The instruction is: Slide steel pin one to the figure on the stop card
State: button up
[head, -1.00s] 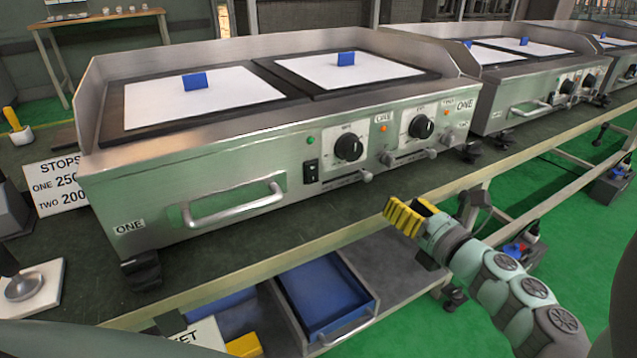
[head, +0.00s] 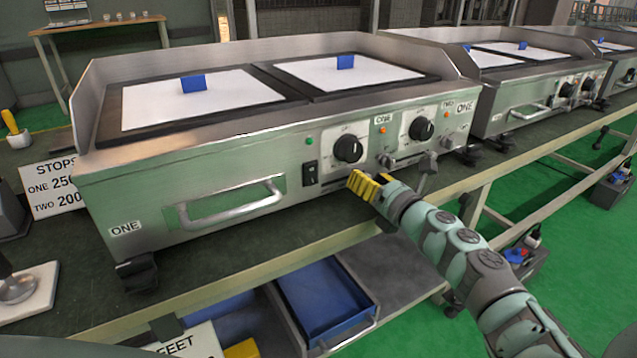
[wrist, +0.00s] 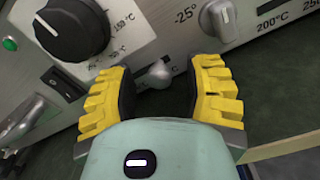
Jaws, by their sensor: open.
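The stop card (head: 55,187) at the left reads ONE 250 and TWO 200, the last figure cut off by the griddle. The griddle (head: 200,170) has a ONE label beside its left knob (head: 348,149). In the wrist view, a round-headed steel pin (wrist: 157,73) low on the panel under that knob (wrist: 72,28) stands between my fingers; it appears to be pin one. My gripper (head: 363,183) is open, its yellow fingers (wrist: 165,95) on either side of the pin with visible gaps. The fingers cover most of the figures beside this pin.
Another steel pin (wrist: 219,20) sits higher to the right, beside a -25° mark. Figures 200°C and 250 show farther right. A black switch (wrist: 62,82) and the drawer handle (head: 230,204) are left of my gripper. A bench edge runs below.

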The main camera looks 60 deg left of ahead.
jog(key=shift+s, duration=0.1)
grip_shut()
dwell(0.3)
